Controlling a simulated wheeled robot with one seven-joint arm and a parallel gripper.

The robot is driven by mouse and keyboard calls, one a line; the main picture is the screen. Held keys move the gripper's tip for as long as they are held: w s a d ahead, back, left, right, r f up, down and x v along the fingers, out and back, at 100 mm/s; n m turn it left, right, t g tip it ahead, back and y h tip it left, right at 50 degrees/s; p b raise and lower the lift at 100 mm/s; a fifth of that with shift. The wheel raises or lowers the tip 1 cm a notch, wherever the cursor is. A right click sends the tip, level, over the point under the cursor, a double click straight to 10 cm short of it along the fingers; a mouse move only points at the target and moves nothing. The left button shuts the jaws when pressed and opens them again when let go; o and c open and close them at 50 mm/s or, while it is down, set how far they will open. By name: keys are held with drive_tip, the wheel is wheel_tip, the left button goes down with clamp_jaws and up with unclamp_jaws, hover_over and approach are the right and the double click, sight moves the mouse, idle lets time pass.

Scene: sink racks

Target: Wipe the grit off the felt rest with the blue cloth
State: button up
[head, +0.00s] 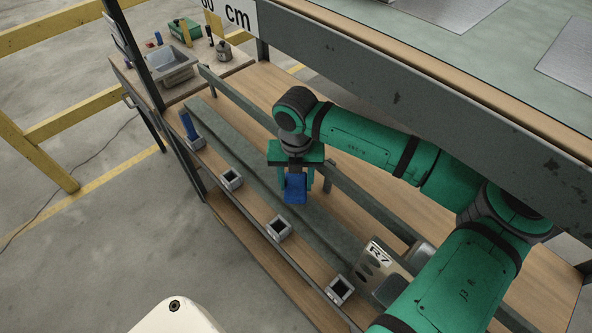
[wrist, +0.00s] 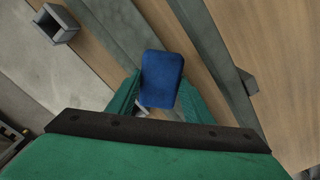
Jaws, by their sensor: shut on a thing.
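My gripper (head: 292,172) is shut on the blue cloth (head: 295,190), which looks like a small folded pad. In the wrist view the cloth (wrist: 162,76) sits between the green fingers of my gripper (wrist: 158,100). A long grey-green strip, seemingly the felt rest (head: 238,142), runs along the rack shelf. It also shows in the wrist view (wrist: 112,28), to the left of the cloth. The cloth is over or near the strip's right side; I cannot tell whether it touches anything. I cannot make out the grit.
A grey rail (head: 345,192) runs behind the strip. Several square metal sockets (head: 278,228) line the front edge; the far one holds a blue upright piece (head: 187,124). An R7 plate (head: 376,262) stands at the right. A beam (head: 420,75) hangs above.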

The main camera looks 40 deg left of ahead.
drive_tip(key=shift+r, duration=2.35)
